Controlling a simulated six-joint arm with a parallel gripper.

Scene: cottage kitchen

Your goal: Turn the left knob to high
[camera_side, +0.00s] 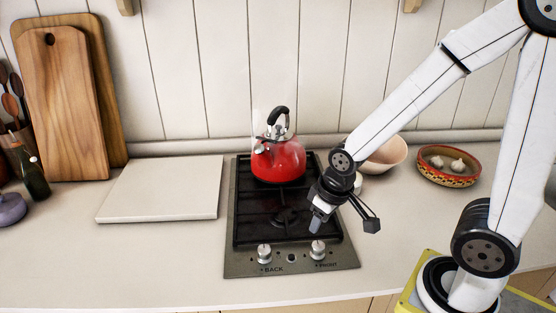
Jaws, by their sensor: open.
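The left knob (264,253) is a silver knob on the front panel of the cooktop (235,264), with the label BACK below it. The right knob (318,249) is a similar silver knob, with the label FRONT below it. The exact setting of either knob is too small to tell. My gripper (343,225) is open and empty. It is above the right side of the cooktop, up and to the right of the left knob and apart from it. One finger points down near the right knob; whether it touches that knob I cannot tell.
A red kettle (278,160) stands on the back of the cooktop. A pale board (163,188) lies to the left. A pinkish bowl (384,155) and a patterned bowl with garlic (448,167) stand to the right. The counter in front of the board is clear.

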